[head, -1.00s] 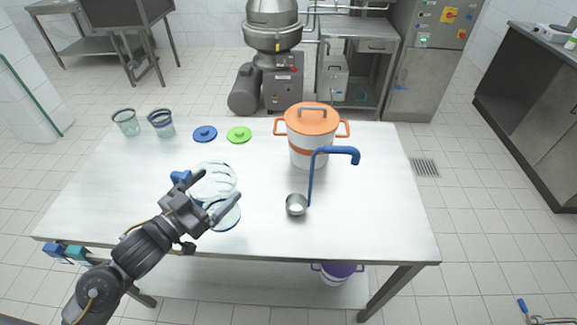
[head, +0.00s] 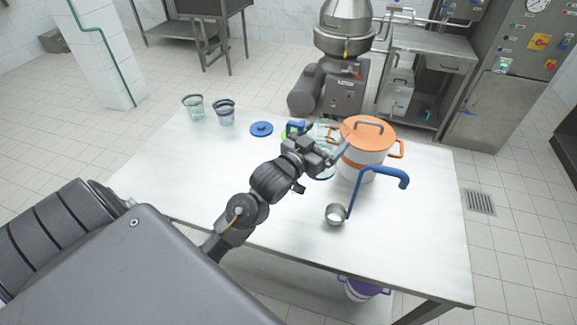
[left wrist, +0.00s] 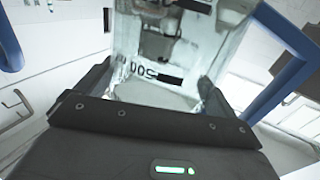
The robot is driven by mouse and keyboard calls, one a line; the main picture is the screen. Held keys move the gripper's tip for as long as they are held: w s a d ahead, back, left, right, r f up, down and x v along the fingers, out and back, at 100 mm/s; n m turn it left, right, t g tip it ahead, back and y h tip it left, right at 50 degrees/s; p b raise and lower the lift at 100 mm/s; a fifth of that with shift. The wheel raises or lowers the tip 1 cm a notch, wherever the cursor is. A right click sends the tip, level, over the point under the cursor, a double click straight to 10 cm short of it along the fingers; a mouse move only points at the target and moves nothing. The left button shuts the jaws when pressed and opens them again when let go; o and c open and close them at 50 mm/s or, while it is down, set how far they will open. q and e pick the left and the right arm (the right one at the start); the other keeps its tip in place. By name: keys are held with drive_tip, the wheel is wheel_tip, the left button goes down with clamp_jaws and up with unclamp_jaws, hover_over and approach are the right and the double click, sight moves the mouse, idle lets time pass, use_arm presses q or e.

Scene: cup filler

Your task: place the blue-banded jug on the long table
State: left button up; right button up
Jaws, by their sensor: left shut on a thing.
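The jug (head: 324,131) is clear, with blue at its base and what looks like its blue handle beside the gripper. My left gripper (head: 328,146) is shut on it, just left of the orange-lidded pot and over the long table (head: 200,170). The gripper hides much of the jug, and I cannot tell whether its base touches the tabletop. In the left wrist view the clear wall of the jug (left wrist: 165,60), with a printed number and dark marks, stands between the fingers. My right gripper is not in view.
The white pot (head: 362,157) with an orange lid stands close right. A blue-handled ladle (head: 336,214) is in front of it. Two clear banded cups (head: 192,106) (head: 224,113) and a blue lid (head: 261,129) are at the back left. The table's left and front right are bare.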

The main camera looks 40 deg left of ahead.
use_arm(q)
drive_tip(key=shift+w+a+r, duration=0.1)
drive_tip(key=shift+w, duration=0.15)
drive_tip(key=shift+a, duration=0.15)
drive_tip(key=a+f+b, duration=1.3)
drive_tip(key=b, duration=0.2)
drive_tip(key=shift+w+a+f, duration=0.15)
drive_tip(key=shift+a, duration=0.25)
drive_tip(key=o, duration=0.7)
drive_tip(key=shift+c, duration=0.2)
